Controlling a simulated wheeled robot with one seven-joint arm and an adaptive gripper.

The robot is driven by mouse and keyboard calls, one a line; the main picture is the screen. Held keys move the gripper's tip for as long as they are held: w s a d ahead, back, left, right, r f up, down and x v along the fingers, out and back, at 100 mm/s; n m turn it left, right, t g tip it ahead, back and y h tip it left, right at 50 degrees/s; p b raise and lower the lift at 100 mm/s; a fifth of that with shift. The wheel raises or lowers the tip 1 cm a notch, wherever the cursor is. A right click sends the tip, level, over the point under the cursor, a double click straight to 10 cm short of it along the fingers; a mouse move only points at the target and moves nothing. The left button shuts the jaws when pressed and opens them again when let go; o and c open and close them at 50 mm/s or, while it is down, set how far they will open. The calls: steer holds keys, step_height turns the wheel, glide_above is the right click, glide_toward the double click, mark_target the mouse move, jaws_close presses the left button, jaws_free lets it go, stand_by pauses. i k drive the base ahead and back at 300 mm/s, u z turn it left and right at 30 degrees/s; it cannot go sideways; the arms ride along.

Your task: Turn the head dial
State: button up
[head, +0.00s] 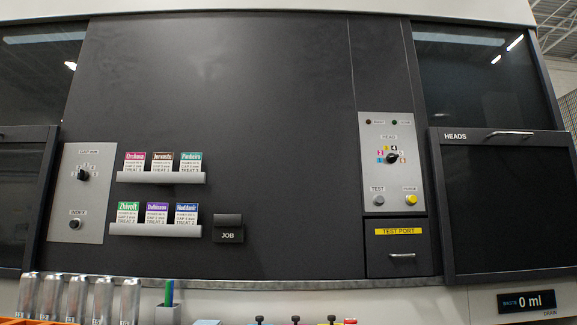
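The head dial (392,158) is a small black knob on the grey control panel (376,188) right of centre in the head view. A label reading HEAD is above it, and small coloured and dark number marks surround it. The knob's exact setting is too small to tell. Two small indicator lamps are at the panel's top. A grey TEST button (379,200) and a yellow button (411,199) lie below the dial. My gripper is not in view, and nothing covers the dial.
Card racks (160,178) and a JOB holder (228,235) project from the dark wall. A HEADS door (505,205) with a handle is at right. Cans (78,298) stand lower left.

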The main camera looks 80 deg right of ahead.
mark_target(391, 157)
steer(key=u, duration=0.1)
steer(key=i, duration=0.95)
steer(key=z, duration=3.95)
steer(key=i, duration=1)
steer(key=z, duration=0.5)
steer(key=k, duration=1.25)
steer(key=u, duration=0.05)
steer(key=i, duration=0.45)
steer(key=u, duration=0.4)
